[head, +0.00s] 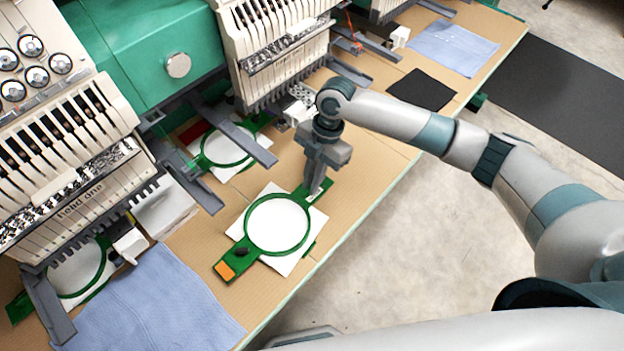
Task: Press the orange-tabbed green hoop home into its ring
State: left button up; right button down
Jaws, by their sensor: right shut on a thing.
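The green hoop (249,246) with the orange tab (226,270) lies over a square white cloth (240,225) on the tan table. Its orange-tabbed end points toward the lower left. White cloth fills the round opening, and cloth corners stick out around it. My right gripper (315,187) points down at the hoop's far upper-right arm and is shut on it. The fingertips partly hide that end. I cannot tell a separate ring under the cloth, or how deep the hoop sits. My left gripper is not in view.
Embroidery machine heads (272,45) stand along the back. Another green hoop (226,162) is behind, between grey arms, and one more (80,268) is at left. A blue cloth (150,305) lies front left. A black cloth (422,90) and another blue cloth (453,47) lie farther right.

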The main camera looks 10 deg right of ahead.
jog(key=shift+f, duration=0.4)
dwell(0.4)
jog(key=c, duration=1.7)
grip_release()
jog(key=shift+c, duration=0.2)
jog(key=shift+r, duration=0.15)
jog(key=shift+w+d+r+b, duration=0.2)
jog(key=shift+r+b, duration=0.2)
jog(key=shift+r, duration=0.15)
jog(key=b+v, duration=0.4)
jog(key=v, duration=1.2)
jog(key=shift+s, duration=0.1)
